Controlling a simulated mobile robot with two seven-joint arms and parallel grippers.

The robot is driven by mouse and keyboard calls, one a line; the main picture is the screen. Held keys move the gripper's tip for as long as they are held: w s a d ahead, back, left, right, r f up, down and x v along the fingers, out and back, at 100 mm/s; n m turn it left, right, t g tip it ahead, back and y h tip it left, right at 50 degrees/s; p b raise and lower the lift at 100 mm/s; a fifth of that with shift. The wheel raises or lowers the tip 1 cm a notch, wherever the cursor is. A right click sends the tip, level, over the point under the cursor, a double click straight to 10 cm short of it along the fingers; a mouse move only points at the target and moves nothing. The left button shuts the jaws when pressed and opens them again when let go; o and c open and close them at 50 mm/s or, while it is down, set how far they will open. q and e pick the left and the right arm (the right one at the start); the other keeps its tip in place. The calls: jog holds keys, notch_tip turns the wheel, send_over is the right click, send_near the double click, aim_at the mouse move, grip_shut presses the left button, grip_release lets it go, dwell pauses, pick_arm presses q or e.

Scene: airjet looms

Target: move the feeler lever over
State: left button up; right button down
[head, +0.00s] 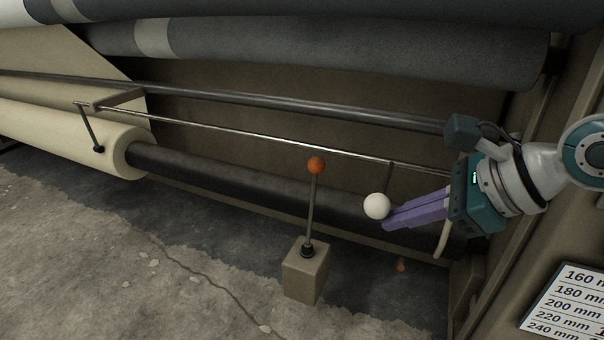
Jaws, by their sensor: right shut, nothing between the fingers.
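A thin metal rod (250,134) runs across in front of the rolls. At its left end a short arm (89,128) hangs down with a dark tip at the end of the cream roll (120,150). At its right end a short dark arm (389,178) carries a white ball knob (377,206). My right gripper (388,222) comes in from the right with its purple fingers shut and empty. The fingertips are just below and right of the white knob; I cannot tell whether they touch it. My left gripper is out of view.
An upright lever with an orange ball (316,165) stands on a small beige box (306,272), left of my right gripper. A thick dark bar (300,106) runs above the rod. A size label (568,304) is at lower right. Cracked concrete floor (90,270) is open at lower left.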

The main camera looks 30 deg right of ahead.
jog(key=shift+r, duration=0.15)
jog(key=shift+r+p, duration=0.25)
jog(key=shift+p, duration=0.05)
jog(key=shift+r+g+y+p, duration=0.3)
jog(key=shift+r+p, duration=0.05)
notch_tip(320, 180, up, 6)
jog(key=w+d+p, duration=0.1)
jog(key=p, duration=0.5)
jog(key=shift+m, duration=0.3)
jog(key=shift+d, duration=0.1)
